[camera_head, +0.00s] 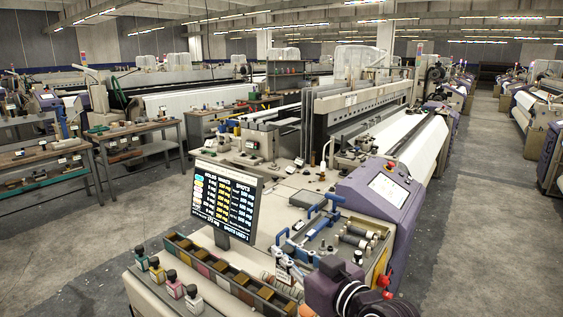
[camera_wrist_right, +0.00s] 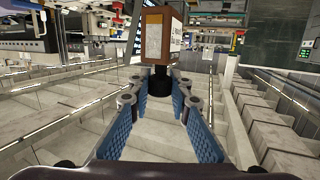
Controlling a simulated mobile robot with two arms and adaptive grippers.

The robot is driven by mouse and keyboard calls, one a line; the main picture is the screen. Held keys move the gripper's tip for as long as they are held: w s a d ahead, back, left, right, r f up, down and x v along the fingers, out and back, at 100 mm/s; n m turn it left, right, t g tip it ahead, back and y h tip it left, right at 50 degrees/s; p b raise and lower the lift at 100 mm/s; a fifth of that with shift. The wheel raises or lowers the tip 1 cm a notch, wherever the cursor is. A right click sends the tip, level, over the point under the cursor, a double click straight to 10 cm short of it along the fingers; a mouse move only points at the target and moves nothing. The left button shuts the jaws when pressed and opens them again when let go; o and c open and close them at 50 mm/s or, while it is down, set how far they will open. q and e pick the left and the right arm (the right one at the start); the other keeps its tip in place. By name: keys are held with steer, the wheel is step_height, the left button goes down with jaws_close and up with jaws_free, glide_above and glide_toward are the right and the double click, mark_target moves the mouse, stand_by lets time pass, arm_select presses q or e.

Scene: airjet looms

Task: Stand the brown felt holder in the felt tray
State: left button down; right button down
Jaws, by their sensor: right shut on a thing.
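In the right wrist view, my right gripper (camera_wrist_right: 159,92) is shut on the black knob of the brown felt holder (camera_wrist_right: 155,38). The holder is a brown block with a white label, and nothing shows touching the block. In the head view my dark right gripper (camera_head: 332,266) is low, right of centre, over the machine's end table; the held holder cannot be made out there. The long felt tray (camera_head: 222,272), with coloured compartments, lies to its left along the table's front edge. My left gripper is not in view.
Several small black-topped holders (camera_head: 174,285) stand left of the tray. A screen (camera_head: 226,200) rises behind it. A grey tray with blue handles (camera_head: 318,226), spools (camera_head: 360,238) and a purple console (camera_head: 385,195) crowd the area near the gripper.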

steer(key=shift+g, duration=0.3)
steer(key=f, duration=0.1)
steer(key=d+f, duration=0.1)
steer(key=f, duration=0.2)
steer(key=shift+s+d, duration=0.2)
steer(key=shift+d, duration=0.2)
steer(key=s+d+f+n+g+y, duration=0.1)
steer(key=s+d+f+n+y, duration=0.1)
steer(key=s+d+f, duration=0.5)
steer(key=s+d+r+n+g+y, duration=0.2)
steer(key=s+d, duration=0.6)
steer(key=s, duration=0.4)
steer(key=shift+d+g, duration=0.2)
steer(key=shift+g, duration=0.3)
